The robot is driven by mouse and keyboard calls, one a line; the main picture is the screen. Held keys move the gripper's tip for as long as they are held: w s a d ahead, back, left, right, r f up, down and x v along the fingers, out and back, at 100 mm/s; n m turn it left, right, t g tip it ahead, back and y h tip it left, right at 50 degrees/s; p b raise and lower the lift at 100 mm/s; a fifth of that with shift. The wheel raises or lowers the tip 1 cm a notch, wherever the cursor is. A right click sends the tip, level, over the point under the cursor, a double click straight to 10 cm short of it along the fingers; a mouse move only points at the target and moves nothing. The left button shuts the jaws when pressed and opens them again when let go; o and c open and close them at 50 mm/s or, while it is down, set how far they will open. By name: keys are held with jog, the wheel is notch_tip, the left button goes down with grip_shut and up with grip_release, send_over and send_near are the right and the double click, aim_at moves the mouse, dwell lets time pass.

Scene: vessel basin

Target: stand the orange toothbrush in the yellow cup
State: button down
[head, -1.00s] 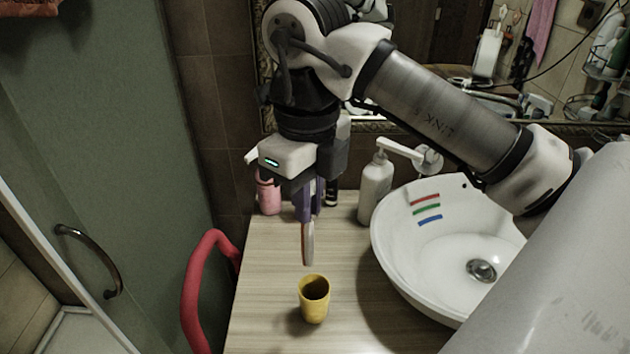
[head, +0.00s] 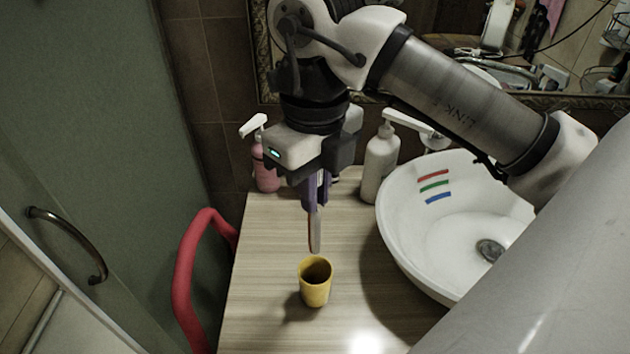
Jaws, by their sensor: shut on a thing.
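The yellow cup (head: 315,288) stands upright on the wooden counter, its dark opening facing up. My gripper (head: 314,203) points down above and behind it, with purplish fingers shut on a thin, upright toothbrush (head: 315,232). The visible part of the toothbrush looks brownish orange and pale. Its upper part is hidden between the fingers. Its lower end shows just above the cup's far rim in the picture, and I see no part of it inside the cup. The exact height and depth gap cannot be told from this view.
A white basin (head: 412,248) with red, green and blue stripes is on the right. A white pump bottle (head: 380,165) and a pink pump bottle (head: 265,172) stand at the back. A red curved rail (head: 184,270) borders the counter's left. Counter around the cup is clear.

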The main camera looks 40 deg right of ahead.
aim_at(315, 237)
jog(key=shift+f+b, duration=4.05)
jog(key=shift+f, duration=0.9)
jog(key=c, duration=1.4)
grip_release()
jog(key=shift+c, duration=0.2)
notch_tip(315, 237, up, 14)
jog(key=p, duration=0.9)
jog(key=shift+f, duration=0.1)
